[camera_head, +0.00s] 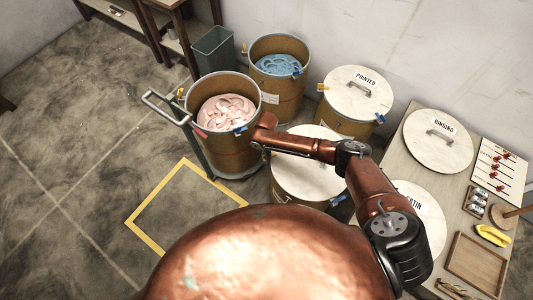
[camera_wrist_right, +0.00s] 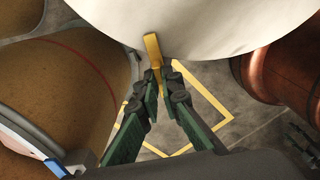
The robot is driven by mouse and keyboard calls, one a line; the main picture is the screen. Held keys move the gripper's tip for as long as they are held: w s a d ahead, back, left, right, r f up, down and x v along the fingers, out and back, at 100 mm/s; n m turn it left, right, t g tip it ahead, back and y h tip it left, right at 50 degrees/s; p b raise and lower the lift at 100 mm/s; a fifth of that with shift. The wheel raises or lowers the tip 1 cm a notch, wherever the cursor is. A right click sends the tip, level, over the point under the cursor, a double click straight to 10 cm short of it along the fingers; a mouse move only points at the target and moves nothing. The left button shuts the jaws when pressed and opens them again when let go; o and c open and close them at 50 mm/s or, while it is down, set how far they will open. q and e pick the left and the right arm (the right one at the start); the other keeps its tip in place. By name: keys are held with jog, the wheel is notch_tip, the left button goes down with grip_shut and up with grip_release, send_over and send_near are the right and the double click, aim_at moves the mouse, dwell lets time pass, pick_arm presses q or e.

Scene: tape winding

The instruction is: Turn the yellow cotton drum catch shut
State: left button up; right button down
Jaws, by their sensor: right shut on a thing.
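The closed drum with a white lid (camera_head: 290,172) stands in the middle of the head view, partly covered by my right arm. Its lid (camera_wrist_right: 200,22) fills the top of the right wrist view. The yellow catch (camera_wrist_right: 153,48) sits at the rim of this lid and points down toward my fingers. My right gripper (camera_wrist_right: 161,82) is shut on the yellow catch. In the head view the arm hides this catch. Any label on this lid is also hidden, so I cannot read which drum it is. My left gripper is not in view.
An open drum with pink material (camera_head: 228,150) stands close on the left, on a trolley (camera_head: 165,105). A table (camera_head: 400,165) with lids is at right. The yellow floor square (camera_head: 150,210) is empty.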

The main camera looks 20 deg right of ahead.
jog(key=m+p, duration=0.2)
jog(key=m, duration=0.1)
jog(key=shift+s, duration=0.25)
jog(key=shift+f+m+p, duration=0.15)
jog(key=shift+m+p, duration=0.3)
jog(key=shift+m, duration=0.75)
jog(key=c, duration=2.1)
grip_release()
jog(key=shift+w, duration=0.1)
jog(key=shift+r, duration=0.35)
notch_tip(320, 180, up, 12)
jog(key=shift+f, duration=0.25)
